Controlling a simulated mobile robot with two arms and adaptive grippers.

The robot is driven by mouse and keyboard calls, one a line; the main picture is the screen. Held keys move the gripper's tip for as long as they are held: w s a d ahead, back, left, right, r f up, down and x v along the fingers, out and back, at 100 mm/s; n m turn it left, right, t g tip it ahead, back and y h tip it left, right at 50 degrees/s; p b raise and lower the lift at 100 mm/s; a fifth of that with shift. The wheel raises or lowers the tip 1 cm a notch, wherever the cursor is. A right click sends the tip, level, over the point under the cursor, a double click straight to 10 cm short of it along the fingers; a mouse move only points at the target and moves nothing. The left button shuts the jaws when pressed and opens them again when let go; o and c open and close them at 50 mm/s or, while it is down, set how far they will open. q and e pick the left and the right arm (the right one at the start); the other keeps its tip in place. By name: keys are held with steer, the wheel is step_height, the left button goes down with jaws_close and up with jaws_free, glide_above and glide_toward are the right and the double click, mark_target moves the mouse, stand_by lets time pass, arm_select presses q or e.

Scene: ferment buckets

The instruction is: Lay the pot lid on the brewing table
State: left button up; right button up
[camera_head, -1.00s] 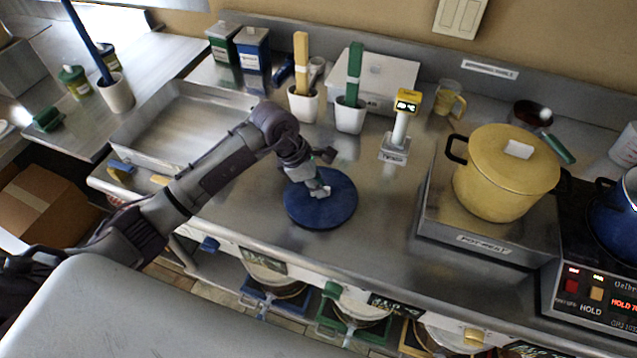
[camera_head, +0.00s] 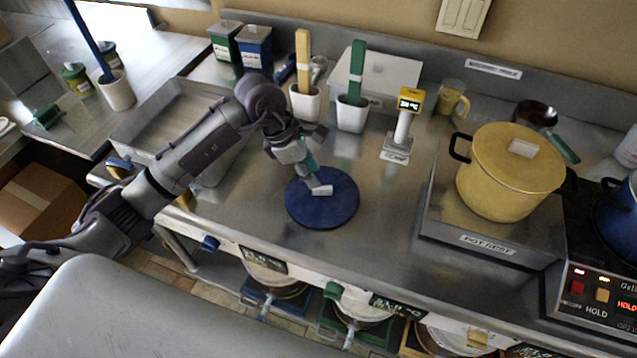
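The blue pot lid (camera_head: 338,213) lies flat on the steel brewing table (camera_head: 385,225), near the table's front edge. A pale block, seemingly its knob (camera_head: 322,190), shows on its upper part. My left gripper (camera_head: 312,160) is over the far left part of the lid. Its fingers look spread, one dark fingertip standing off to the upper right, and the other side near the knob. Whether it touches the knob is hard to tell. My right gripper is not in view.
A yellow lidded pot (camera_head: 505,180) stands on a pot rest (camera_head: 480,245) at right. A blue pot (camera_head: 618,212) is at the right edge. A thermometer stand (camera_head: 402,130) and white cups with upright handles (camera_head: 352,113) stand behind the lid. A steel tray (camera_head: 150,125) is at left.

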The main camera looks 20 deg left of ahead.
arm_select(q)
steer(key=w+v, duration=0.1)
steer(key=v, duration=0.5)
steer(key=shift+s+r+b, duration=0.3)
steer(key=shift+s+b, duration=0.15)
steer(key=shift+s, duration=0.1)
steer(key=shift+s+a+f, duration=0.1)
steer(key=shift+a, duration=0.05)
